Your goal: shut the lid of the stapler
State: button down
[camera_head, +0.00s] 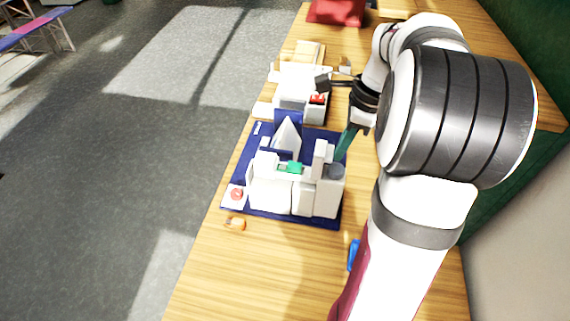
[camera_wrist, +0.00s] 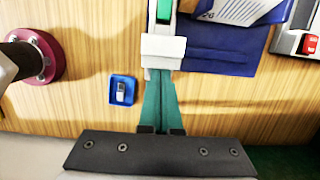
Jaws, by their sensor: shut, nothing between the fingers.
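I cannot pick out the stapler for certain. A white part with a green strip (camera_wrist: 163,48) lies right at my fingertips in the wrist view and may belong to it. In the head view a green piece (camera_head: 291,167) sits among white blocks (camera_head: 272,192) on a dark blue mat (camera_head: 283,214). My gripper (camera_head: 342,156) has teal fingers and is at the mat's right edge, beside a white upright block (camera_head: 321,155). It is shut and empty; its fingers (camera_wrist: 163,74) also show in the wrist view. Whether the tips touch the white part I cannot tell.
A white device with a red part (camera_head: 318,98) stands behind the mat. A small blue tray (camera_wrist: 122,90) with a grey item lies left of my fingers in the wrist view. The near wooden tabletop is mostly clear.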

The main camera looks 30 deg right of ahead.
aim_at(318, 147)
jog(key=shift+w+a+r, duration=0.2)
jog(key=shift+w+a, duration=0.6)
jog(key=shift+w+a+r, duration=0.2)
jog(key=shift+w+a, duration=0.55)
jog(key=shift+a, duration=0.05)
jog(key=shift+r, duration=2.5)
